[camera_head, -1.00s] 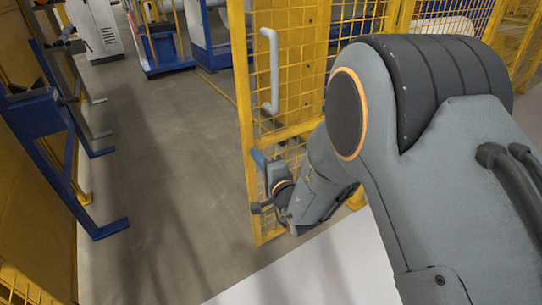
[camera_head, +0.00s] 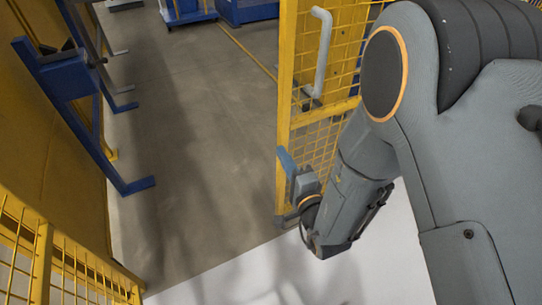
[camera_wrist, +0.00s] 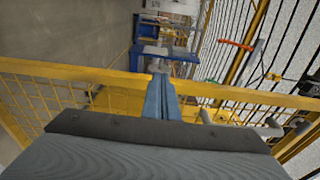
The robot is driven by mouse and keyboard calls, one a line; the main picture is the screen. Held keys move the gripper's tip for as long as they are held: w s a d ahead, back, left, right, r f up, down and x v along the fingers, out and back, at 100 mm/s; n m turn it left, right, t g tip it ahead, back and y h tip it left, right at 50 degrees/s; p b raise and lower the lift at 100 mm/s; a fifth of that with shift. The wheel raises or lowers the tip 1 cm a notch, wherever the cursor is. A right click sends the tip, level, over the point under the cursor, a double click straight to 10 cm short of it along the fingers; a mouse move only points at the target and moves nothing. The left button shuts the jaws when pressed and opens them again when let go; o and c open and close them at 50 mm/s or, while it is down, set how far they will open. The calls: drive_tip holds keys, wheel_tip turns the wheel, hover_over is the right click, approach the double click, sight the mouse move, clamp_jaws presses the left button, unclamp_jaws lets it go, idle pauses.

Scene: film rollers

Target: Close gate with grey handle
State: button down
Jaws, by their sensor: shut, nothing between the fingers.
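The gate is a yellow frame with yellow mesh (camera_head: 285,75), standing upright right of centre in the head view. Its grey bar handle (camera_head: 322,55) is on the upper part, near the gate's left edge. My gripper (camera_head: 284,160) is at the gate's left edge, below the handle and apart from it. Its blue fingers (camera_wrist: 160,97) are together and empty in the wrist view, in front of a yellow bar (camera_wrist: 225,92). Whether they touch the gate is unclear. My arm hides the gate's lower right part.
A yellow mesh fence (camera_head: 45,262) stands at the lower left. A blue stand (camera_head: 68,82) is by the yellow wall at left. Bare grey floor (camera_head: 190,130) lies between them and the gate. Blue equipment (camera_head: 245,10) stands at the back.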

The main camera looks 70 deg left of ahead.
drive_tip(key=s+p, duration=0.1)
drive_tip(key=p, duration=0.2)
drive_tip(key=s+p, duration=0.1)
drive_tip(key=p, duration=0.2)
drive_tip(key=s+d+p, duration=0.1)
drive_tip(key=p, duration=0.2)
drive_tip(key=shift+f, duration=0.3)
drive_tip(key=shift+s+f+p, duration=0.1)
drive_tip(key=shift+p, duration=0.2)
